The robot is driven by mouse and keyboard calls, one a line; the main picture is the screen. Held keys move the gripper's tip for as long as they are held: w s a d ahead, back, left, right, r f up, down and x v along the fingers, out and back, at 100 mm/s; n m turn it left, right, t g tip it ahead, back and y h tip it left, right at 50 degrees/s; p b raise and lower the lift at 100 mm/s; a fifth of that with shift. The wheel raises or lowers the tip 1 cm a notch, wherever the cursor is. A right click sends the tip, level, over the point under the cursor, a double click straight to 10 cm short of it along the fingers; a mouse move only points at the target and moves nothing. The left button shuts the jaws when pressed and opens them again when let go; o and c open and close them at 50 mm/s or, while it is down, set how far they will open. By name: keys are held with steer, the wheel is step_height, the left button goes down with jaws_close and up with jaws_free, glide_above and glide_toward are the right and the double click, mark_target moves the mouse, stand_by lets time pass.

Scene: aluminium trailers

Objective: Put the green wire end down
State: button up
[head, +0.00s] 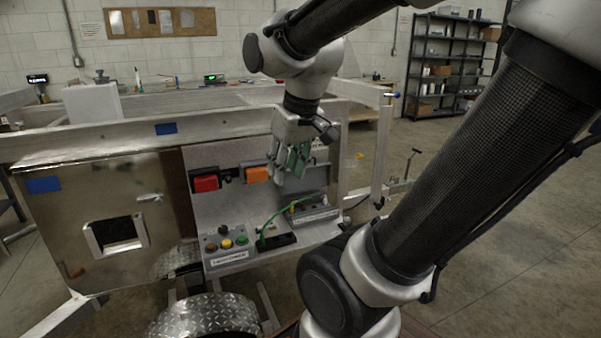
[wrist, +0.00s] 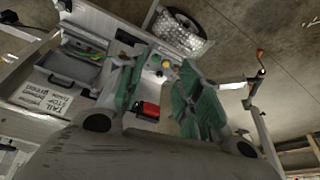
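The green wire (head: 275,218) arches from a black holder (head: 278,242) on the lower shelf up to a grey box (head: 315,213), with a yellow piece (head: 293,207) near its upper end. The wire also shows in the wrist view (wrist: 88,54), at the upper left. My gripper (head: 287,174) hangs above the shelf, in front of the trailer's panel and above the wire, apart from it. In the wrist view its green-padded fingers (wrist: 162,63) are spread with nothing held between them. Whether the wire's ends are seated is too small to tell.
A button box (head: 228,246) with red, yellow and green buttons stands left of the holder. Red (head: 205,183) and orange (head: 257,174) blocks sit on the panel behind my gripper. A trailer rail (head: 170,125) runs above. A diamond-plate fender (head: 208,318) is below.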

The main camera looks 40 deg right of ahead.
steer(key=shift+n, duration=0.3)
steer(key=s, duration=0.5)
steer(key=shift+s+a+r, duration=0.25)
steer(key=shift+a+r, duration=0.1)
stand_by(0.6)
